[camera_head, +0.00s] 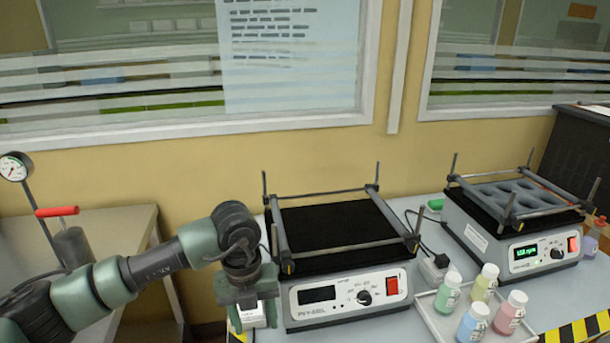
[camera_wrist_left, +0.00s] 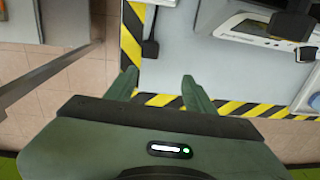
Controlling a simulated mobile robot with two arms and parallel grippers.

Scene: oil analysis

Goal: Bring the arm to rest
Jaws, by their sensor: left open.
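My left arm (camera_head: 155,265) comes in from the left, with its wrist bent downward. My left gripper (camera_head: 252,312) points down at the left front corner of the bench, just left of the front of the dark-topped shaker. In the left wrist view the two fingers of the left gripper (camera_wrist_left: 160,86) stand apart with nothing between them. Below them are the striped bench edge and the floor. My right gripper is not in view.
The dark-topped shaker (camera_head: 325,264) is empty. A second shaker (camera_head: 492,246) with a lit display holds a rack with round wells. A tray (camera_head: 432,318) carries several capped bottles. A side table (camera_head: 120,225) is at left; yellow-black tape (camera_wrist_left: 235,107) edges the bench.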

